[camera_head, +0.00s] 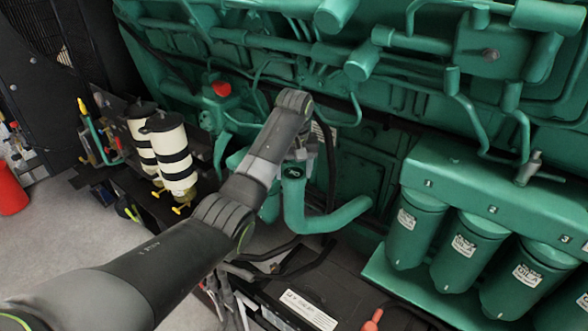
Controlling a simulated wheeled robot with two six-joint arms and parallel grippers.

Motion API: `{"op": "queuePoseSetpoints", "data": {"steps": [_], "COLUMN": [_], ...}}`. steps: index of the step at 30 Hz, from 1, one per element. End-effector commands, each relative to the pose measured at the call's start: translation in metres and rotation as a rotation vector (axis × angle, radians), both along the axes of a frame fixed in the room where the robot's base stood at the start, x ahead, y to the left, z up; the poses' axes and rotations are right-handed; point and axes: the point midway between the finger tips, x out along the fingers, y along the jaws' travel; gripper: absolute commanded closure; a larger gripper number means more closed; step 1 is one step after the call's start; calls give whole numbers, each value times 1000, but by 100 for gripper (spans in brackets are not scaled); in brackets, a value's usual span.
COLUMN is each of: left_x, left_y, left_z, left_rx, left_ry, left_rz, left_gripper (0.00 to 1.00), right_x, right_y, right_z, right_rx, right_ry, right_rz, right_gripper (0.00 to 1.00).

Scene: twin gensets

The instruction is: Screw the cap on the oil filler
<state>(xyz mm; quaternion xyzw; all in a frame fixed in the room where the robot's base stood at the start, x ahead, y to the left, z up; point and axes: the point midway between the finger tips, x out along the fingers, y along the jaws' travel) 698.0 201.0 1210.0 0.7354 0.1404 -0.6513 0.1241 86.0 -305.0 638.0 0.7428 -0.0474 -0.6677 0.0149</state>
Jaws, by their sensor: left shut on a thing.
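The oil filler is a green bent pipe (324,216) on the green engine, in the middle of the head view. Its upright mouth has a dark marked band (294,171) near the top. My left gripper (299,157) is right over this mouth, pointing down, and is shut on the cap. The cap is mostly hidden by my gripper and wrist. I cannot tell whether it is seated on the threads or just resting there. My right gripper is not in view.
Several green oil filters (465,255) hang at the right. Two cream filters with black bands (171,155) stand at the left. A red cap (221,89) is on the engine behind. A black battery (292,305) and dark hoses lie below. Grey floor is clear at the lower left.

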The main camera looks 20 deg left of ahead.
Motion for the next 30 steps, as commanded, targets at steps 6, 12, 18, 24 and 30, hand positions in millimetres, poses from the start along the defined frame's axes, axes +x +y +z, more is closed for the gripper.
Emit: {"op": "queuePoseSetpoints", "data": {"steps": [6,12,18,24,30], "left_x": [0,0,0,0,0], "left_y": [0,1,2,1,1], "left_z": [0,0,0,0,0], "left_rx": [0,0,0,-1,0], "left_ry": [0,1,0,0,0], "left_rz": [-16,-59,-277,-409,-416], "left_gripper": [68,68,68,68,68], "right_x": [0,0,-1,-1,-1], "right_y": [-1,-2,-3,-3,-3], "right_z": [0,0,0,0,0], "right_rx": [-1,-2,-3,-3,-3], "right_ry": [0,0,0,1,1], "right_rz": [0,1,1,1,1], "right_gripper": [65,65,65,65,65]}}
